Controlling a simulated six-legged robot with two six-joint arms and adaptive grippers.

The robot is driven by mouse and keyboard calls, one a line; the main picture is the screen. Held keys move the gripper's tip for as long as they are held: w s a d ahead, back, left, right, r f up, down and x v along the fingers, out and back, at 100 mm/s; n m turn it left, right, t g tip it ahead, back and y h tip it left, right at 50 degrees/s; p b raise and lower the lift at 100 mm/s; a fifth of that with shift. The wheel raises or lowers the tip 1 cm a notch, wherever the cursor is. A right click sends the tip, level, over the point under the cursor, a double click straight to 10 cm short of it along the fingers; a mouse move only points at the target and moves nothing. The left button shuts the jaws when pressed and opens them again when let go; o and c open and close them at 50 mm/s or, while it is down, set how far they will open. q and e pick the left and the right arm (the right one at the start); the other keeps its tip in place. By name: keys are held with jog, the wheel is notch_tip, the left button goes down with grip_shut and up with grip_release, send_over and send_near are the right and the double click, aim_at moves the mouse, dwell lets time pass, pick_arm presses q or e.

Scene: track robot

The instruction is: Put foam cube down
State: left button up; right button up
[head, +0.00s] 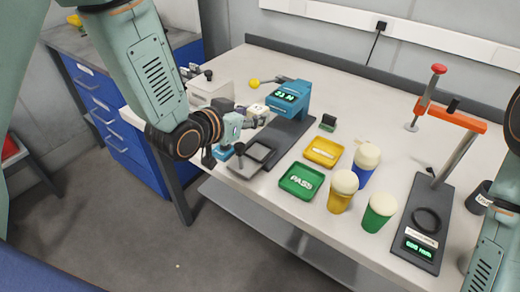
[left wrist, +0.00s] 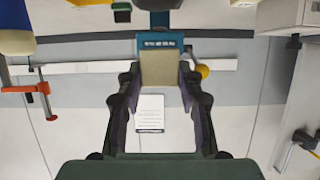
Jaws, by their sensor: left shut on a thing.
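The foam cube (head: 258,110) is a small cream block at my left gripper (head: 254,119), beside the blue tester (head: 288,97) with a lit green display. In the left wrist view, my left gripper (left wrist: 162,95) is shut on the beige foam cube (left wrist: 162,69), with the tester's blue head (left wrist: 160,43) right behind it. The cube's underside is hidden, so I cannot tell whether it touches anything. A green PASS tray (head: 301,181) and a yellow tray (head: 323,152) lie to the right of the tester. My right gripper is out of view.
Cups with cream tops, one yellow (head: 341,192), one blue (head: 363,166) and one green (head: 379,213), stand right of the trays. An orange-armed stand (head: 452,119) is farther right. The back table is mostly clear.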

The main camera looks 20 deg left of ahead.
pick_arm(q)
jog(key=shift+s+a, duration=0.15)
jog(key=shift+a, duration=0.1)
jog(key=b, duration=0.1)
send_over(252, 156)
jog(key=f, duration=0.5)
jog(key=shift+s+d, duration=0.2)
jog(key=shift+s, duration=0.05)
jog(key=shift+a+f, duration=0.15)
jog(key=shift+f, duration=0.05)
notch_tip(252, 156, down, 3)
jog(key=shift+s+f, duration=0.15)
jog(key=shift+f, duration=0.05)
jog(key=shift+w+d+f, duration=0.2)
jog(key=shift+f, duration=0.25)
jog(key=shift+a, duration=0.2)
jog(key=shift+s, duration=0.15)
jog(key=shift+f+b, duration=0.1)
jog(key=shift+b, duration=0.25)
